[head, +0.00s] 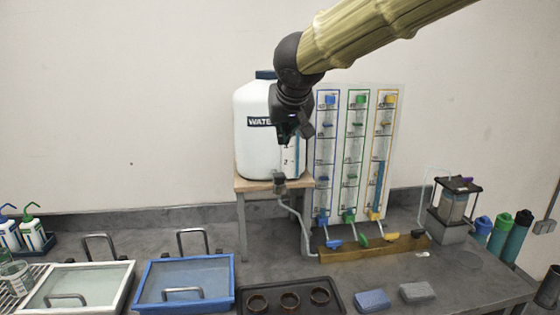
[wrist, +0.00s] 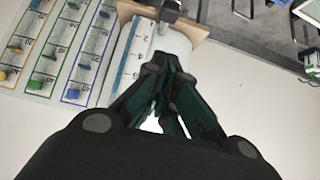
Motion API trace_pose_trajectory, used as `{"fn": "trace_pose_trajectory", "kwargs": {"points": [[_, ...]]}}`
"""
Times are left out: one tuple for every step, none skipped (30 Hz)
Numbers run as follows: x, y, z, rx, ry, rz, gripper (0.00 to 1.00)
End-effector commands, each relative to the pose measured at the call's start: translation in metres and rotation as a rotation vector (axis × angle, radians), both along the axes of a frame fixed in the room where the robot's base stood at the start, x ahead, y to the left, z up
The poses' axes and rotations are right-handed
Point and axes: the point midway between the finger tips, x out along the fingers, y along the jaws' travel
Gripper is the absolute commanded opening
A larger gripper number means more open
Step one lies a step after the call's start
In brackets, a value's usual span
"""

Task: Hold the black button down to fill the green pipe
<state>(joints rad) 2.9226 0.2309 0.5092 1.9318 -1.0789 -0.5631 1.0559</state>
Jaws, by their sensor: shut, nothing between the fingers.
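The green-framed pipe (head: 350,180) is the middle column of the upright panel. A green valve handle (head: 364,241) lies at its foot. A small black piece (head: 418,233) at the right end of the brown base strip (head: 365,252) may be the black button; it is too small to be sure. My gripper (head: 290,130) hangs in front of the white water tank (head: 245,145), left of the panel and well above the strip. Its fingers (wrist: 163,80) are together and empty in the wrist view. The panel (wrist: 50,50) shows upside down there; no black button is discernible in that view.
The tank stands on a wooden stand (head: 240,186), with a grey hose (head: 300,225) running to the strip. A pump-like device (head: 455,205) is at the right.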

Motion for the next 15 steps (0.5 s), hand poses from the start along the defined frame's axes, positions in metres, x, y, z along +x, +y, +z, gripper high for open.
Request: {"fn": "trace_pose_trajectory", "kwargs": {"points": [[0.005, 0.000, -0.005, 0.000, 0.004, 0.000, 0.00], [0.008, 0.001, -0.008, 0.000, 0.004, 0.001, 0.00], [0.012, 0.001, -0.011, 0.000, 0.004, 0.000, 0.00], [0.015, 0.001, -0.014, 0.000, 0.003, 0.000, 0.00], [0.018, 0.001, -0.017, 0.000, 0.004, -0.001, 0.00], [0.021, 0.001, -0.021, 0.000, 0.004, 0.000, 0.00], [0.024, 0.002, -0.024, 0.000, 0.003, 0.000, 0.00], [0.027, 0.002, -0.027, 0.001, 0.004, 0.000, 0.00], [0.031, 0.002, -0.030, -0.001, 0.003, 0.001, 0.00], [0.034, 0.002, -0.033, 0.001, 0.003, 0.000, 0.00], [0.036, 0.003, -0.036, 0.000, 0.003, -0.001, 0.00], [0.040, 0.003, -0.040, 0.000, 0.004, 0.000, 0.00], [0.042, 0.003, -0.043, 0.000, 0.004, 0.000, 0.00], [0.045, 0.003, -0.045, 0.000, 0.003, 0.000, 0.00], [0.049, 0.003, -0.049, 0.000, 0.004, 0.000, 0.00]]}}
